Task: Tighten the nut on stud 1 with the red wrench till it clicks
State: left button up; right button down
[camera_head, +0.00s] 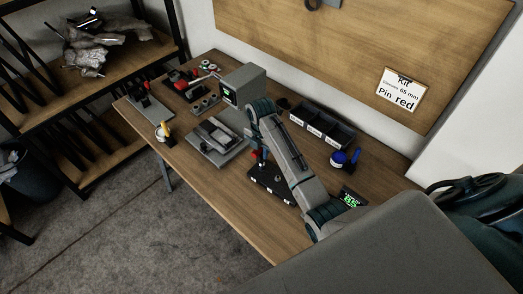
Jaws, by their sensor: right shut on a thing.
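My right arm reaches over the table from the lower right. Its gripper (260,153) points down above a dark plate (268,180) with small white labels, and it is shut. A small red piece (254,155) shows at its fingertips; it looks like part of the red wrench, mostly hidden by my arm. The studs and the nut on the plate are too small and too covered to tell apart. I cannot see whether the wrench is on a nut. A small display (350,198) with green digits stands right of the plate. My left gripper is not in view.
On the wooden table (225,190) are a grey box with a screen (243,86), a grey fixture (219,138), dark bins (322,127), a blue-handled item (341,158) and a yellow-handled item (163,132). Red-and-black tools lie at the far left. The table's front strip is clear.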

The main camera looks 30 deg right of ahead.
dwell(0.3)
jog(key=m, duration=0.5)
jog(key=shift+m, duration=0.4)
jog(key=n, duration=0.3)
jog(key=shift+r, duration=2.55)
jog(key=shift+n, duration=0.3)
